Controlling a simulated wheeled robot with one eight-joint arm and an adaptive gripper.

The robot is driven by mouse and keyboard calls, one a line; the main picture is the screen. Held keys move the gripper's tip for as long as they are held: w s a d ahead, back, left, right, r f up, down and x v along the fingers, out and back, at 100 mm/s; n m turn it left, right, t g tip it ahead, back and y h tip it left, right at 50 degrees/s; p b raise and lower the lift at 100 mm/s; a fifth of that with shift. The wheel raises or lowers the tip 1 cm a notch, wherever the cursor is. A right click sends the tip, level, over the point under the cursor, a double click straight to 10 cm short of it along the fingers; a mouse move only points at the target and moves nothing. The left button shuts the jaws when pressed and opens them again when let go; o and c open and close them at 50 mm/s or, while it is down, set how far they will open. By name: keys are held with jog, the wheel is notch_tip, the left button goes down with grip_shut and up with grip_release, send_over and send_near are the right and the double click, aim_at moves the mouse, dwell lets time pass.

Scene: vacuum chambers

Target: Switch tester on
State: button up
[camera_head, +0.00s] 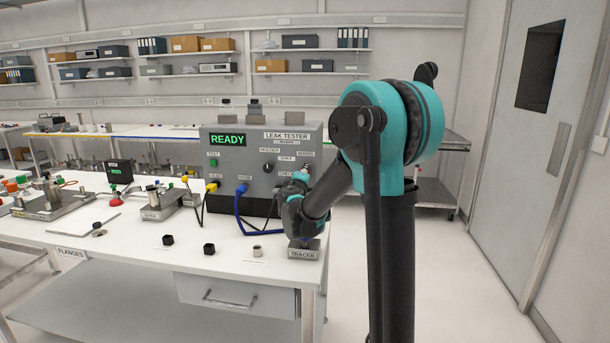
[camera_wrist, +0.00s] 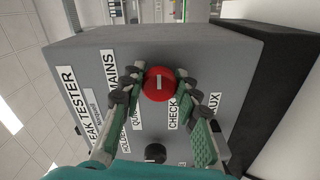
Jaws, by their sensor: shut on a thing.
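The leak tester (camera_head: 225,165) is a grey box on the white bench, with a green lit READY display (camera_head: 228,140). It fills much of the wrist view (camera_wrist: 225,55). My gripper (camera_head: 301,178) is at the right side of the panel. In the wrist view my gripper (camera_wrist: 159,79) has a fingertip on each side of the red knob and is shut on it. In the head view my gripper hides the knob.
A black selector knob (camera_wrist: 155,152) sits close to the red one. A yellow plug (camera_head: 212,186) and a blue plug (camera_head: 242,187) are in the tester's lower front. A TRACER block (camera_head: 303,253) stands below my gripper. Small black parts (camera_head: 209,249) lie on the bench (camera_head: 130,258).

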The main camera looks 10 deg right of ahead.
jog(key=o, duration=1.2)
jog(key=shift+s, duration=0.1)
jog(key=v, duration=1.2)
